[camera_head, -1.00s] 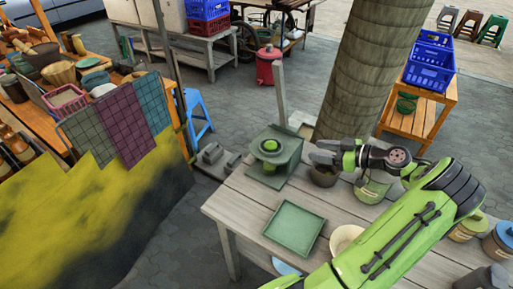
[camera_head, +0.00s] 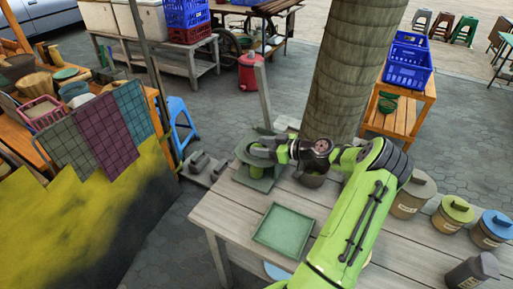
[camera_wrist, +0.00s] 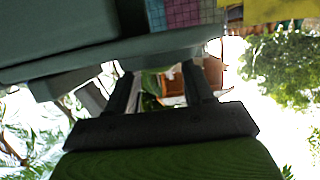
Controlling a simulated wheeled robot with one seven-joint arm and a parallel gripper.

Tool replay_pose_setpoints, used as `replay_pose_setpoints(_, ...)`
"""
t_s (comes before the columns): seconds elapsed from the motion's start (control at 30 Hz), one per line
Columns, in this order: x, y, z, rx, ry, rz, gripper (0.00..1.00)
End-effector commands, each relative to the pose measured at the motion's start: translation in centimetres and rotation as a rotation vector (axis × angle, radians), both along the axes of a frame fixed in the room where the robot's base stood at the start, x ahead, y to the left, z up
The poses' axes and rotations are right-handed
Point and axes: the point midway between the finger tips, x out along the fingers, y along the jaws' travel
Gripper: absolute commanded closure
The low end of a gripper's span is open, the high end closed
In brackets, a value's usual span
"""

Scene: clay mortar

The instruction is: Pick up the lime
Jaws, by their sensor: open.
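The grey-green stand (camera_head: 240,174) with a round bowl-like top is on the wooden table in the head view. My gripper (camera_head: 257,150) is at the stand's top, its fingers over the spot where the lime sat a second ago. The lime is hidden there now, and I cannot tell whether the fingers touch it. In the wrist view my gripper (camera_wrist: 157,72) is open, with two dark fingers apart and no lime clearly seen between them. A grey-green surface (camera_wrist: 90,50) lies close beyond the fingers.
A green square tray (camera_head: 284,230) lies on the wooden table (camera_head: 225,208) in front of the stand. A dark pot (camera_head: 312,180) is right of the stand, near my arm. Lidded tubs (camera_head: 453,214) line the right side. A tree trunk (camera_head: 345,75) rises behind.

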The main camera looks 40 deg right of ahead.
Motion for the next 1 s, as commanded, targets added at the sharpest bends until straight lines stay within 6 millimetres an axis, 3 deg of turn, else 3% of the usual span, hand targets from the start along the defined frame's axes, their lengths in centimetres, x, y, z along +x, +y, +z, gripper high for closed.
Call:
replay_pose_setpoints(0.1,0.0,0.0,0.1,0.000,0.000,0.000,0.48)
replay_pose_setpoints(0.4,-0.1,0.0,0.1,0.000,0.000,0.000,0.90)
replay_pose_setpoints(0.57,-0.1,0.0,0.2,-0.001,0.000,0.000,0.90)
replay_pose_setpoints(0.67,-0.1,-0.1,1.6,-0.006,-0.002,0.001,0.90)
replay_pose_setpoints(0.9,-0.1,0.0,7.7,-0.007,-0.001,0.001,0.90)
replay_pose_setpoints(1.0,-0.1,-0.1,9.3,-0.004,0.000,0.000,0.90)
